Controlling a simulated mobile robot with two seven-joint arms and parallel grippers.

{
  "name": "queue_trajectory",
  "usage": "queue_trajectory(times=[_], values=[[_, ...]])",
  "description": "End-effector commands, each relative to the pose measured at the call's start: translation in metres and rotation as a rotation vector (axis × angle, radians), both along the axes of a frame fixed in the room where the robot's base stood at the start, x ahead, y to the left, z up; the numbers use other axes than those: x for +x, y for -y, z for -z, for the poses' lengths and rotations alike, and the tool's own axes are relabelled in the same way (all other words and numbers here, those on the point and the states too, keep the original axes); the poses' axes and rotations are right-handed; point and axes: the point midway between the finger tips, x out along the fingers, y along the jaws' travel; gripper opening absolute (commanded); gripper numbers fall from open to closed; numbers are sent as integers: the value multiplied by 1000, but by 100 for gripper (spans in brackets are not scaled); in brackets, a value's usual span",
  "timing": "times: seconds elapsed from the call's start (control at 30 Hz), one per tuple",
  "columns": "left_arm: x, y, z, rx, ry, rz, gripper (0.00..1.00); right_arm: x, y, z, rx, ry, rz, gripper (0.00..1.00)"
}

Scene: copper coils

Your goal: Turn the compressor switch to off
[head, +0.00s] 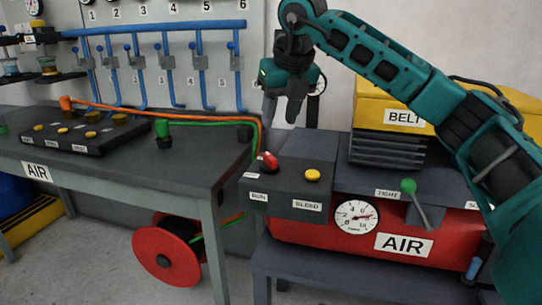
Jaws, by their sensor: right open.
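The compressor is a red tank (320,238) labelled AIR, with a dark control box (305,152) at its left. A red-tipped switch knob (270,162) stands tilted on the box's front left, above a RUN label (258,196). Another small label left of the knob is too small to read. A yellow button (312,175) sits to its right above a BLEED label. My right gripper (281,118) is open and empty, fingers pointing down, above and behind the knob and apart from it. My left gripper is out of view.
A white gauge (356,217) and a green-knobbed lever (408,186) are on the compressor's front. A yellow BELT housing (388,112) stands behind. A grey workbench (165,167) with orange and green hoses is at left, a red hose reel (148,257) below.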

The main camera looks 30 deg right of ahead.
Motion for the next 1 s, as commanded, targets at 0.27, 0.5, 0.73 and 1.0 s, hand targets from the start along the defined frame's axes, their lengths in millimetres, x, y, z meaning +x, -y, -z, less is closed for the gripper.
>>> queue_trajectory(times=[0.27, 0.5, 0.73, 1.0], values=[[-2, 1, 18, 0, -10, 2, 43, 22, 3, 58, 1, -4, -2, 43], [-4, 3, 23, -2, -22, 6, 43, 36, 5, 92, 2, -3, -3, 43], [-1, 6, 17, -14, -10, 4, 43, 41, 6, 103, 2, -2, -4, 43], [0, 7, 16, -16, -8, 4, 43, 42, 6, 103, 3, -2, -4, 40]])
